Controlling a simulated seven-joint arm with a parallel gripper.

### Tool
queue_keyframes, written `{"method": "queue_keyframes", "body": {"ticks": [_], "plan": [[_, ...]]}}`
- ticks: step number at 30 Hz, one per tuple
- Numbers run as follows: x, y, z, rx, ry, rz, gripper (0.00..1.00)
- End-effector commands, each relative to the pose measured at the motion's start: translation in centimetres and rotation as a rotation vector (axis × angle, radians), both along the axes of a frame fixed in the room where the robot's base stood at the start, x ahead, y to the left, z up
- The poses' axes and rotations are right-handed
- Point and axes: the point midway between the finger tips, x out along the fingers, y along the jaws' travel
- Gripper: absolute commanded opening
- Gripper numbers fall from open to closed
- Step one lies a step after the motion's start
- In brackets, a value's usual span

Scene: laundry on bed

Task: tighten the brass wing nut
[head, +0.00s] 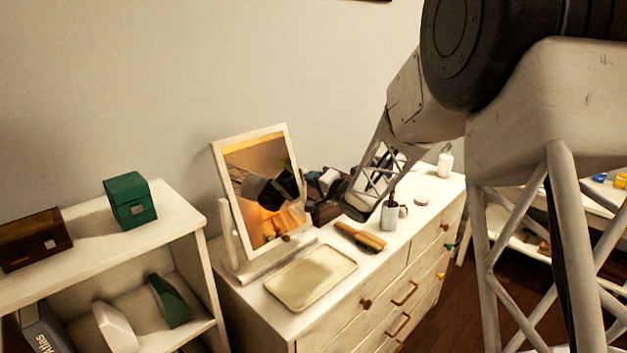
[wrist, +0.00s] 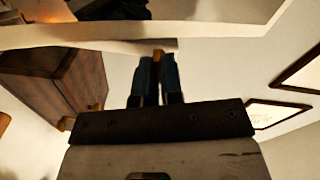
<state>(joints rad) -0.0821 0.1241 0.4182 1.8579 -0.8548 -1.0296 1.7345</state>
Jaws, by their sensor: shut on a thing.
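The brass wing nut (wrist: 158,55) shows as a small orange-brown piece between my fingertips in the wrist view, beside the white mirror frame (wrist: 100,38). My gripper (wrist: 158,70) has its two dark blue fingers closed on it. In the head view, the tilting mirror (head: 262,185) stands in its white frame on the dresser. My gripper (head: 318,183) is at the right side of this frame. The wing nut cannot be made out there. Most of its shape is hidden by the fingers, so I cannot tell how tight it sits.
On the white dresser (head: 330,318) are a cream tray (head: 310,275), a wooden brush (head: 360,236), a grey cup (head: 389,215) and a white bottle (head: 445,162). A shelf with a green box (head: 130,200) stands left.

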Motion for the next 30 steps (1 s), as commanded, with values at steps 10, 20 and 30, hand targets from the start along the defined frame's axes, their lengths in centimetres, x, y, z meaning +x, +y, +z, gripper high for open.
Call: {"method": "queue_keyframes", "body": {"ticks": [10, 20, 30], "plan": [[-0.01, -0.01, -0.05, 0.191, 0.192, 0.0, 0.0], [-0.03, -0.02, -0.07, 0.268, 0.269, 0.0, 0.0], [-0.03, -0.02, -0.07, 0.274, 0.275, 0.0, 0.0]]}}
